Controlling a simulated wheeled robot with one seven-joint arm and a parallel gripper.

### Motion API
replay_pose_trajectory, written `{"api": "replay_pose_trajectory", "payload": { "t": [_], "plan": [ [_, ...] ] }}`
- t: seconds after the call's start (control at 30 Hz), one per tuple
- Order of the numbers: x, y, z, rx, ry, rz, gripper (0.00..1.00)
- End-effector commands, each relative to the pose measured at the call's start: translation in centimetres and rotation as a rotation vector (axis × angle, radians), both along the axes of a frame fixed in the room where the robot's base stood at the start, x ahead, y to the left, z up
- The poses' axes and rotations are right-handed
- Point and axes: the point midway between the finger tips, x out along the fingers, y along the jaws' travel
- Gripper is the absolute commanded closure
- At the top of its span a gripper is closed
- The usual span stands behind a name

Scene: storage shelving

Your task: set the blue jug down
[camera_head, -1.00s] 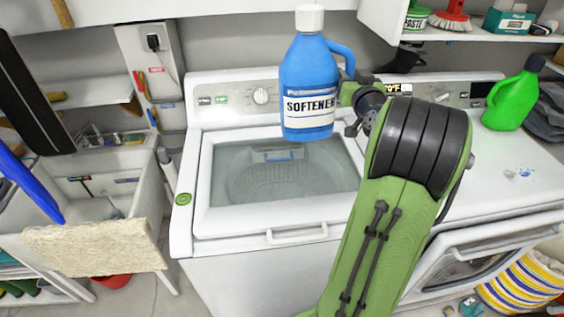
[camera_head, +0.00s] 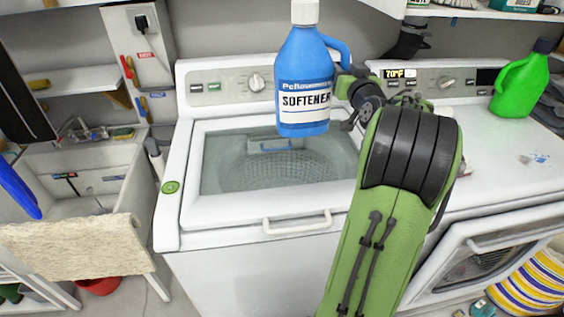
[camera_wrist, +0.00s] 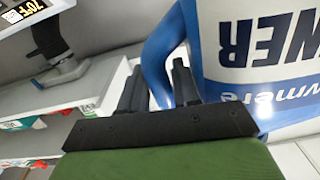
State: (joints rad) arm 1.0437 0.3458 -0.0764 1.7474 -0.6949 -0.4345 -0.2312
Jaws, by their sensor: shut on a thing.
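The blue jug (camera_head: 305,85) has a white cap and a label reading SOFTENER. It is upright in the air in front of the washer's control panel, above the washer lid. My gripper (camera_head: 350,92) is at the jug's handle, on its right side, with my green arm reaching up from below. In the wrist view, the jug (camera_wrist: 225,75) fills the right side and its blue handle passes between the two dark fingers of my gripper (camera_wrist: 158,85). The gripper is shut on the handle. The fingertips are partly hidden in the head view.
The white washer (camera_head: 180,215) has a closed glass lid. A sink (camera_head: 95,175) stands left. Shelves (camera_head: 480,12) hang above right.

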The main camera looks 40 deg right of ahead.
Motion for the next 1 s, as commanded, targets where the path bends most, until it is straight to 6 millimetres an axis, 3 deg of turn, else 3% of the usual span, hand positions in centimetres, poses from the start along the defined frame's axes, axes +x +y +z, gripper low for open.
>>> {"api": "replay_pose_trajectory", "payload": {
  "t": [0.4, 1.0],
  "plan": [
    [1.1, -0.5, 0.3, 0.013, -0.028, -0.004, 1.0],
    [1.1, -0.6, -8.7, 0.016, -0.028, -0.005, 1.0]
  ]
}}
